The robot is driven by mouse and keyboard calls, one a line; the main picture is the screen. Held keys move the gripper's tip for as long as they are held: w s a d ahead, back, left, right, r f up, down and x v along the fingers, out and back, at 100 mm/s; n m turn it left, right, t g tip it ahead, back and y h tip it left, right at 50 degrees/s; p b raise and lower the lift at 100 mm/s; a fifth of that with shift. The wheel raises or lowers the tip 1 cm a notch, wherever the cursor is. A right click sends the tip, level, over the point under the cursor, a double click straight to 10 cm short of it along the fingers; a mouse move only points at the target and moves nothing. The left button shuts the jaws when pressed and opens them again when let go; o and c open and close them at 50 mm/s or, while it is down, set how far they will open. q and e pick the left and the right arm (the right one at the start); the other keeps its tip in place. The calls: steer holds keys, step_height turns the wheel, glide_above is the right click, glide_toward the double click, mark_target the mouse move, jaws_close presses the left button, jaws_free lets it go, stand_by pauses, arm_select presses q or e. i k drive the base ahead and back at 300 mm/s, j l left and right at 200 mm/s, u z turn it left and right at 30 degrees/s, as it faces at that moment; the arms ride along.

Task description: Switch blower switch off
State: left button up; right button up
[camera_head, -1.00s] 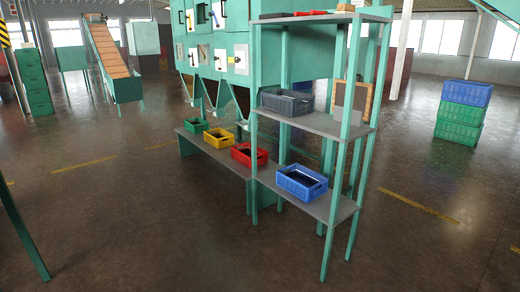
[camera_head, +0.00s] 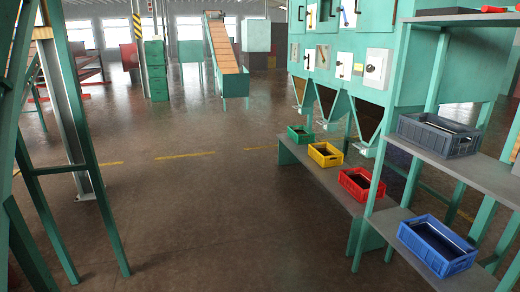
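The green drum sorter machine (camera_head: 398,100) stands at the right with white panels on its front. One panel carries a round grey rotary switch (camera_head: 377,66); other panels carry levers and handles, including one with a red part (camera_head: 340,70). Which of these is the blower switch I cannot tell, and switch positions are too small to read. Neither of my grippers is in view.
A low bench (camera_head: 328,178) under the machine holds green (camera_head: 301,133), yellow (camera_head: 325,154) and red (camera_head: 361,184) crates. A shelf at right holds a grey crate (camera_head: 438,134) and a blue crate (camera_head: 436,245). Green posts (camera_head: 75,140) stand at left. The middle floor is open.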

mark_target(369, 68)
steer(key=i+j+z, duration=0.1)
steer(key=i+z, duration=0.3)
steer(key=i+j+z, duration=0.35)
steer(key=i, duration=0.2)
steer(key=i+j+z, duration=0.25)
steer(key=i+z, duration=0.15)
steer(key=i, duration=0.05)
